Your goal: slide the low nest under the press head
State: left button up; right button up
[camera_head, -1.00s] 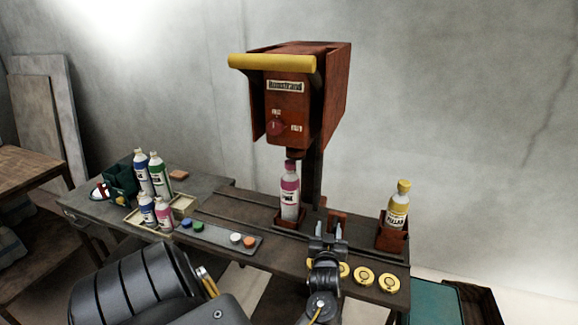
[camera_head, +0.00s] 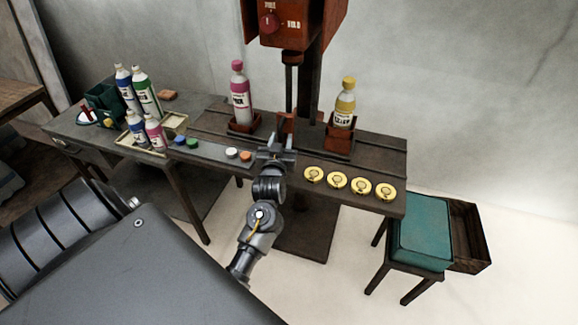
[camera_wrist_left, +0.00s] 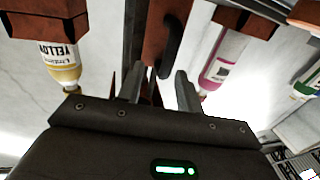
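A pink bottle (camera_head: 240,95) stands in a red-brown nest (camera_head: 243,124) left of the press ram (camera_head: 291,72). A yellow bottle (camera_head: 345,103) stands in a second red-brown nest (camera_head: 340,142) to its right. I cannot tell which nest is the low one. The ram hangs between them. A red upright piece (camera_head: 285,124) stands between the nests; it also shows in the left wrist view (camera_wrist_left: 155,40). My left gripper (camera_head: 277,152) is at this piece, its fingers apart, one at each side in the wrist view. Contact is unclear. My right gripper is out of view.
Several yellow discs (camera_head: 337,183) lie along the bench's front edge, right of my gripper. Coloured caps sit on a grey strip (camera_head: 210,153) to the left. A stool with a teal top (camera_head: 424,230) stands right.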

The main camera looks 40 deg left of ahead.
aim_at(282, 133)
pick_arm(q)
jog(key=v, duration=0.7)
jog(key=d+f+m+g+h, duration=0.1)
jog(key=d+f+h, duration=0.1)
jog(key=f, duration=0.1)
jog(key=s+d+f+m+g+h, duration=0.1)
jog(key=d+f, duration=0.1)
jog(key=f, duration=0.2)
jog(key=s+d+f+m+h, duration=0.1)
jog(key=d+f+h, duration=0.1)
jog(key=f, duration=0.2)
jog(key=shift+s+d+m+g+h, duration=0.1)
jog(key=shift+d+m+g+h, duration=0.2)
jog(key=shift+m+g, duration=0.1)
jog(key=s+d+f+m+g+p, duration=0.1)
jog(key=s+d+f, duration=0.1)
jog(key=f, duration=0.5)
jog(key=s+d+f+g+h+p, duration=0.1)
jog(key=s+d+f+g, duration=0.1)
jog(key=f, duration=0.6)
jog(key=shift+f+m+h, duration=0.25)
jog(key=shift+m+h, duration=0.05)
jog(key=shift+m, duration=0.1)
jog(key=shift+c, duration=0.2)
